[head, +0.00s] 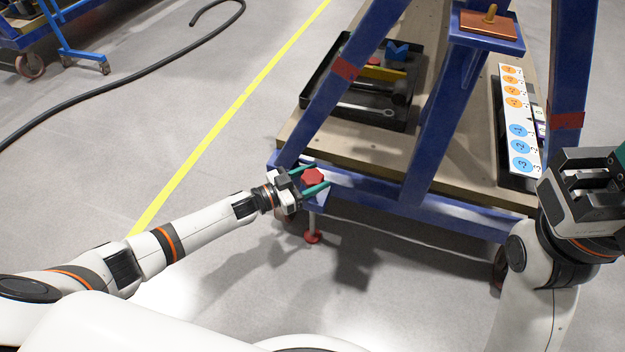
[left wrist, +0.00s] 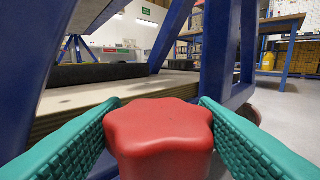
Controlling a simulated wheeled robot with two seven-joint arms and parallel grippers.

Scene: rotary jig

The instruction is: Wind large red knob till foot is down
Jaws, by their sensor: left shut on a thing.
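The large red star-shaped knob (head: 312,177) sits at the near left corner of the blue frame. My left gripper (head: 313,179) has its green fingers on either side of the knob. In the left wrist view the knob (left wrist: 160,138) fills the bottom middle, with both fingers against its sides. Below the knob, a red foot (head: 312,238) hangs on a thin stem near the floor. I cannot tell whether it touches the floor. My right gripper (head: 619,156) is at the right edge, far from the knob, with its fingertips mostly cut off.
The blue frame (head: 440,130) stands over a wooden deck (head: 350,155). A black tray (head: 345,118) of tools lies on the deck. A white card with orange and blue circles (head: 520,120) is at the right.

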